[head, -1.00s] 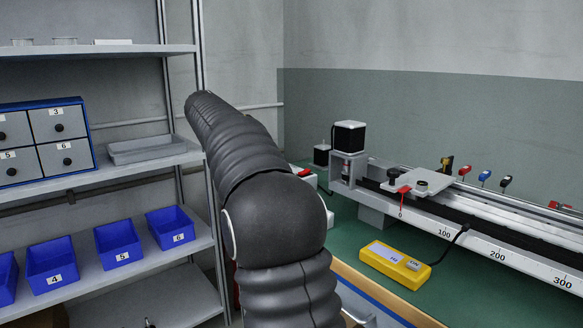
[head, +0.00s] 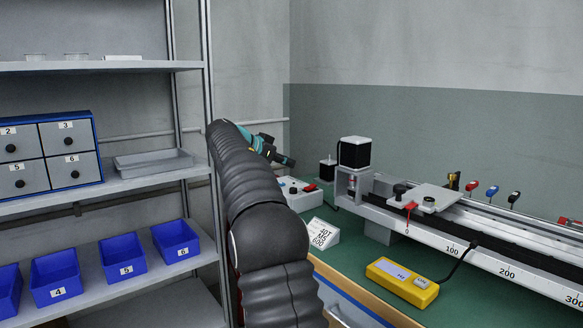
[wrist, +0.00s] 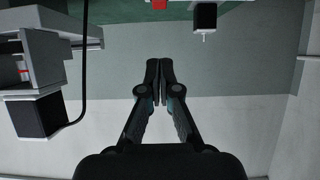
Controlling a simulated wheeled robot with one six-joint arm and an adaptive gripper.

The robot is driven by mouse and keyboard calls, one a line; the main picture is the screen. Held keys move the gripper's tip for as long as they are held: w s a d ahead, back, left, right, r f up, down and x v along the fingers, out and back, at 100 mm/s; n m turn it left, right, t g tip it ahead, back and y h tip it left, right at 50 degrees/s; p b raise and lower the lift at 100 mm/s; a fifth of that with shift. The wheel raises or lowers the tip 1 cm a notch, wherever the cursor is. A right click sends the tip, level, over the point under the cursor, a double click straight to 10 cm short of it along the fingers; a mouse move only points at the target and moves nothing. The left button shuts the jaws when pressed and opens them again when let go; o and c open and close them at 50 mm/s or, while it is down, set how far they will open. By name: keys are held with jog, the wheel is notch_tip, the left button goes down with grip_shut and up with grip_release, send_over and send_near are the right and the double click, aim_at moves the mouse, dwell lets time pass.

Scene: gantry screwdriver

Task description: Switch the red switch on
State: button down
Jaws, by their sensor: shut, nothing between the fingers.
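The red switch (head: 310,188) sits on top of a white control box (head: 299,201) at the back left of the green table. Its on or off position is too small to tell. My gripper (head: 288,161) is shut and empty in the air, above and slightly left of the switch, apart from it. In the wrist view my gripper (wrist: 159,70) shows both fingers together with nothing between them. A red part (wrist: 159,4) at the top edge of that view may be the switch, mostly cut off.
A placard (head: 323,233) stands in front of the box. A gantry rail (head: 455,238) with a black motor (head: 355,152) fills the right. A yellow hand unit (head: 402,283) lies in front of it. A shelf (head: 110,186) with blue bins stands left.

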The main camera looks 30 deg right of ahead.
send_over(312, 185)
jog(key=a, duration=0.3)
jog(key=f, duration=0.3)
jog(key=shift+s+f+p, duration=0.3)
jog(key=shift+s+p, duration=0.05)
jog(key=shift+p, duration=0.05)
jog(key=shift+d+f, duration=0.15)
jog(key=shift+f, duration=0.45)
jog(key=shift+d+f, duration=0.15)
jog(key=shift+f, duration=0.4)
jog(key=shift+w+d+f, duration=0.1)
jog(key=shift+d+f, duration=0.15)
jog(key=shift+f, duration=0.55)
jog(key=shift+f+b, duration=0.1)
jog(key=shift+b, duration=0.2)
jog(key=shift+d+f+b, duration=0.15)
jog(key=shift+f+b, duration=0.1)
jog(key=shift+b, duration=0.1)
jog(key=shift+r, duration=0.15)
jog(key=shift+d, duration=0.15)
jog(key=shift+w+d+r+p, duration=0.1)
jog(key=shift+d+r+p, duration=0.15)
jog(key=shift+d+p, duration=0.3)
